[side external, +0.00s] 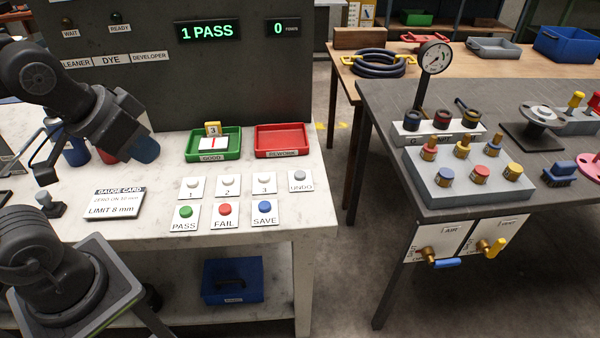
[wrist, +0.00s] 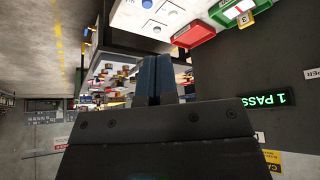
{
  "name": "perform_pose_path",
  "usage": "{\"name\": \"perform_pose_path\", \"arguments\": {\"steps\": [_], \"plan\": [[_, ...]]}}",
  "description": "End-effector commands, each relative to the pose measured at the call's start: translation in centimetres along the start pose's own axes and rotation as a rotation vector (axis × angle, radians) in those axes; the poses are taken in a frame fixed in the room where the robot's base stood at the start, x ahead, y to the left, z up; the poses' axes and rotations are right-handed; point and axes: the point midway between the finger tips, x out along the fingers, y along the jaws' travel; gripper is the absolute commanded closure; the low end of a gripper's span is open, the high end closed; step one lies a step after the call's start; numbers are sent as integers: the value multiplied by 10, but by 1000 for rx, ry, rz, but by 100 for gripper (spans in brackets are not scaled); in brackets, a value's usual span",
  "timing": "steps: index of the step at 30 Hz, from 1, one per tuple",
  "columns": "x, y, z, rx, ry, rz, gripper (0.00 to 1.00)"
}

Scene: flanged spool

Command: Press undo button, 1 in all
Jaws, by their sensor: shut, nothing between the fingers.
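The undo button (side external: 299,176) is a grey cap on a white plate marked UNDO, at the right end of the back row on the white bench. My gripper (side external: 147,150) is at the left in the side view, above the bench and well apart from the undo button. Its blue fingers are together with nothing between them; they also show shut in the wrist view (wrist: 156,78). In the wrist view the scene is upside down; several button plates show at the top edge, their labels unreadable.
Buttons 1, 2, 3 and the PASS (side external: 185,212), FAIL (side external: 225,209) and SAVE (side external: 264,206) buttons stand close by. A green tray (side external: 230,153) and a red tray (side external: 283,153) lie behind. The display (side external: 208,31) reads 1 PASS. A gauge card (side external: 115,203) lies left.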

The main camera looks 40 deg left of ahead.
Motion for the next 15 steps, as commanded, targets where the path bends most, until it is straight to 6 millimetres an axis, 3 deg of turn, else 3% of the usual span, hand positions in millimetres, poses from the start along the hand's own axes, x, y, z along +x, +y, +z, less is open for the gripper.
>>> {"name": "perform_pose_path", "arguments": {"steps": [7,15], "plan": [[7,17,-21,-99,-30,99,100],[39,57,-90,-465,-118,347,100]]}}
